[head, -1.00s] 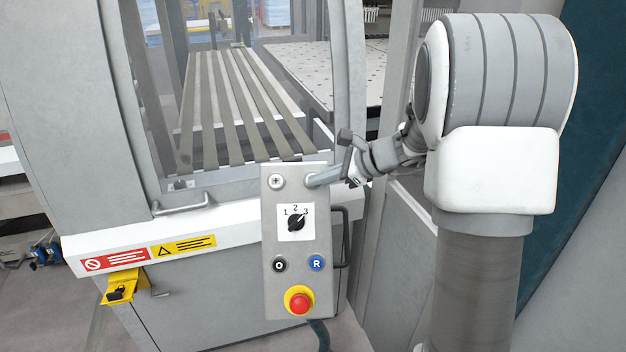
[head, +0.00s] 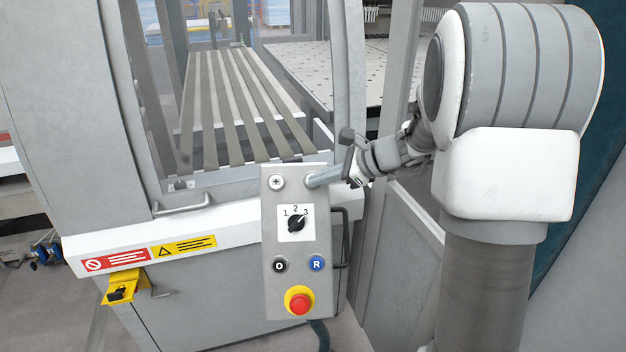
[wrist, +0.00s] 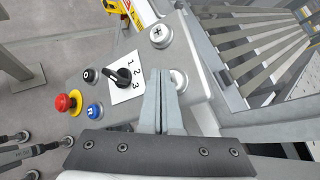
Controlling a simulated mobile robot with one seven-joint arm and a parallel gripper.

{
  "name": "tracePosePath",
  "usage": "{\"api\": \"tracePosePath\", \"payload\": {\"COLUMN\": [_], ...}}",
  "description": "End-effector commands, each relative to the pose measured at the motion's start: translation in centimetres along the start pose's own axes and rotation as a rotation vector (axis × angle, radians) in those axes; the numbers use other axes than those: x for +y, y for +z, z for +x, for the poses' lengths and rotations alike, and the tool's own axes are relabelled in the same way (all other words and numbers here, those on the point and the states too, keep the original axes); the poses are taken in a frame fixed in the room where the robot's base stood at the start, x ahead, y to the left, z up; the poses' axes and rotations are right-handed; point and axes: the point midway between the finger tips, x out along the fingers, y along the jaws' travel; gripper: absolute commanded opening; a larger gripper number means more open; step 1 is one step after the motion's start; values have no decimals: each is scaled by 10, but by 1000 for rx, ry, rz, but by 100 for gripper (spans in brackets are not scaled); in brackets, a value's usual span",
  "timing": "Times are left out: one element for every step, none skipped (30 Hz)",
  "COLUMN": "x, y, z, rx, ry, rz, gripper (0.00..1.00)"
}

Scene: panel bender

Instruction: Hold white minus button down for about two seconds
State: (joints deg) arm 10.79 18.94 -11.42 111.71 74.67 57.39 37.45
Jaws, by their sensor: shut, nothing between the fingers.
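The control panel (head: 267,235) stands in front of the machine. My gripper (head: 311,181) is shut and empty, its fingertips at the panel's upper right, where they cover most of a white button. In the wrist view that white button (wrist: 181,78) shows partly beside the fingertips of my gripper (wrist: 163,72); its mark is hidden. The fingertips appear to be on or right at the button; I cannot tell how far it is pressed. The white plus button (head: 277,182) is beside it to the left, also clear in the wrist view (wrist: 160,36).
Below on the panel are the black selector knob (head: 296,224), black O button (head: 280,265), blue R button (head: 317,263) and red emergency stop (head: 299,303). A dark handle (head: 343,237) runs along the panel's right side. The slatted table (head: 235,105) lies behind.

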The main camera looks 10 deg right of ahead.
Motion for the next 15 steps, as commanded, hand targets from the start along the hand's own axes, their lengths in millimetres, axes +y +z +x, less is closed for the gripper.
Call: {"api": "tracePosePath", "payload": {"x": [0,0,0,0,0,0,1,1,2,4,5,7,8,10,13], "y": [0,0,0,0,0,0,1,2,3,5,6,9,10,12,14], "z": [0,0,0,0,0,0,-1,-2,-4,-6,-8,-11,-14,-16,-18], "rx": [0,0,0,0,0,0,0,0,0,0,0,0,0,0,0], "ry": [0,1,1,1,1,1,1,0,0,1,1,0,0,0,1], "rz": [0,0,0,0,0,0,0,0,0,0,0,0,-1,0,0], "gripper": [0,0,0,0,0,0,0,0,0,0,0,0,0,0,0]}}
